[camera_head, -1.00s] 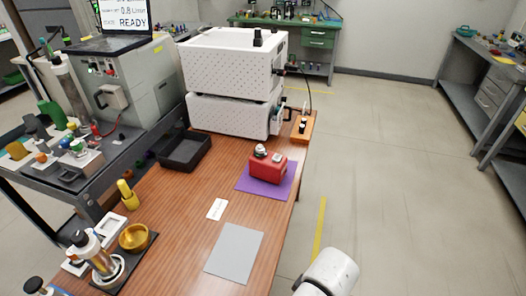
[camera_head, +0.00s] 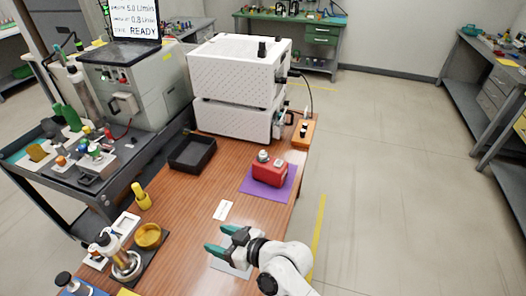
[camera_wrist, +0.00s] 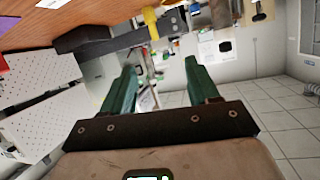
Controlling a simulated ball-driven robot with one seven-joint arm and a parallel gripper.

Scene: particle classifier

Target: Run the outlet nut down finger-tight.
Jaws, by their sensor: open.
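The white perforated classifier housing (camera_head: 237,72) stands in two stacked blocks at the back of the wooden table. Small dark and metallic fittings (camera_head: 281,114) stick out of its right side; I cannot tell which of them is the outlet nut. My gripper (camera_head: 219,239) is open and empty, with its teal fingers pointing left above the grey mat near the front of the table. It is well apart from the housing. In the wrist view the two teal fingers (camera_wrist: 160,68) are spread with nothing between them, and the housing (camera_wrist: 50,120) shows tilted at the left.
A red block (camera_head: 269,173) sits on a purple mat (camera_head: 255,192) near the right table edge. An orange block (camera_head: 302,135) lies beside the housing. The central tabletop is mostly clear.

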